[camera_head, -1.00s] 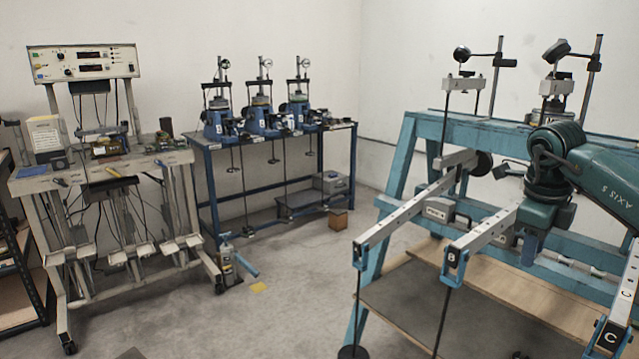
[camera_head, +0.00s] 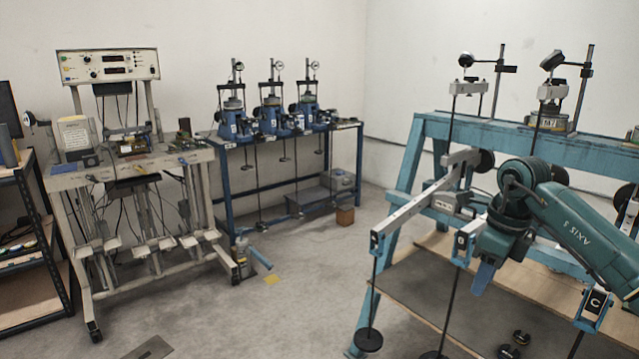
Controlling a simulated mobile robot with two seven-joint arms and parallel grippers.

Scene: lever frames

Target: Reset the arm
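My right arm (camera_head: 565,225), teal and marked AXIS 5, comes in from the right edge. It bends down at a round joint in front of the lever frame. My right gripper (camera_head: 485,278) points down with a blue finger showing, close to the end of the middle lever (camera_head: 461,245). I cannot tell whether it touches the lever or whether its fingers are apart. No held object shows. The arm covers much of the middle lever. The left lever (camera_head: 420,207) slopes down to a hanging rod and black disc weight (camera_head: 368,340). My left gripper is not in view.
The blue lever frame (camera_head: 400,180) fills the right side, with another lever end marked C (camera_head: 596,303). Small black weights (camera_head: 515,342) lie below it. A blue bench (camera_head: 290,180) and a grey instrument stand (camera_head: 120,175) stand behind. The floor (camera_head: 290,310) between is mostly clear.

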